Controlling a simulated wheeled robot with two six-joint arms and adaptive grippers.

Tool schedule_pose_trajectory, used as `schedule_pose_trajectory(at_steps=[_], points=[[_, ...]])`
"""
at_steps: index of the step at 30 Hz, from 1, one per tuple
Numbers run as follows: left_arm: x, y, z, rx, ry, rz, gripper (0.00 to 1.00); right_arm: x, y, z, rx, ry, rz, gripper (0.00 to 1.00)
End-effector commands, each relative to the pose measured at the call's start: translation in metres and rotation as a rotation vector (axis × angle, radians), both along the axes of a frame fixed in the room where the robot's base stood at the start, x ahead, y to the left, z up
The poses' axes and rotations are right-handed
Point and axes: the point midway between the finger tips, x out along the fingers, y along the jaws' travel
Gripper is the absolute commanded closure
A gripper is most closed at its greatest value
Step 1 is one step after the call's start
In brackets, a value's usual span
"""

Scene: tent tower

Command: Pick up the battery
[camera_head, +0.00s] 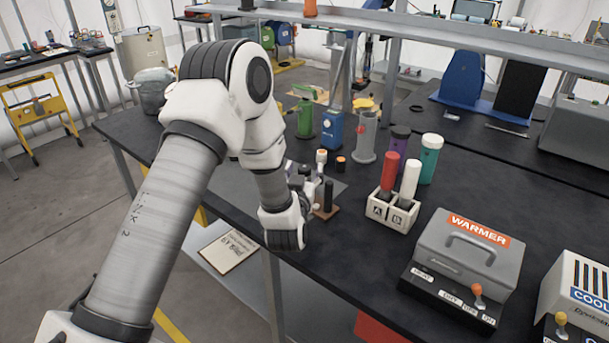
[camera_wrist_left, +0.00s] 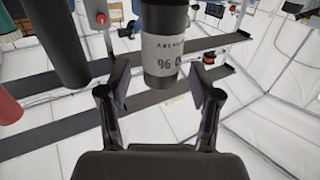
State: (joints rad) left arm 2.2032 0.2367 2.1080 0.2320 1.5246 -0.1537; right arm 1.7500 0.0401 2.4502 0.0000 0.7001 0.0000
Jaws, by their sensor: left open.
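In the left wrist view a dark cylinder with a pale printed label (camera_wrist_left: 163,55), which looks like the battery, is between the two fingers of my left gripper (camera_wrist_left: 163,90). The fingers are apart, with a gap on both sides of it, so it is not gripped. In the head view my left gripper (camera_head: 307,188) is low over the dark table, beside a small black cylinder (camera_head: 328,196) on a brown block (camera_head: 326,212). The wrist and fingers partly hide this spot, and I cannot tell which cylinder there is the labelled one. My right gripper is not in view.
A white A/B rack (camera_head: 390,212) holds red and white cylinders. A grey warmer (camera_head: 468,250) stands to the right. Purple (camera_head: 399,143) and teal (camera_head: 430,160) cylinders, a blue box (camera_head: 332,130) and a grey stand (camera_head: 365,138) are behind. The table edge is close.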

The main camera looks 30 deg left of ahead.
Motion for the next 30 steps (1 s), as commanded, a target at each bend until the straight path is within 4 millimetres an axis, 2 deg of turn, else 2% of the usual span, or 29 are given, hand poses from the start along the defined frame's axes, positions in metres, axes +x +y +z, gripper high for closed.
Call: schedule_pose_trajectory(at_steps=[7, 8, 12, 13, 24, 30], points=[[0.005, 0.002, -0.001, 0.000, 0.002, -0.001, 0.36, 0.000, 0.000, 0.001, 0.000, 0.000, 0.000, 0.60], [0.005, 0.002, -0.001, 0.000, 0.002, -0.001, 0.43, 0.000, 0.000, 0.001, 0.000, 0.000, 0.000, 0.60], [0.005, 0.002, -0.001, 0.000, 0.001, -0.001, 0.93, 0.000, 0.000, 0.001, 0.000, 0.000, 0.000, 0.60], [0.005, 0.002, -0.001, 0.000, 0.001, 0.000, 1.00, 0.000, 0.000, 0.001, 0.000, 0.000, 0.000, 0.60], [0.005, 0.002, 0.001, 0.000, 0.000, -0.001, 1.00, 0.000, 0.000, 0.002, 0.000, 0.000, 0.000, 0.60], [0.011, 0.002, 0.014, 0.001, -0.002, -0.002, 1.00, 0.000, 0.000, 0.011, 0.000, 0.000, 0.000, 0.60]])
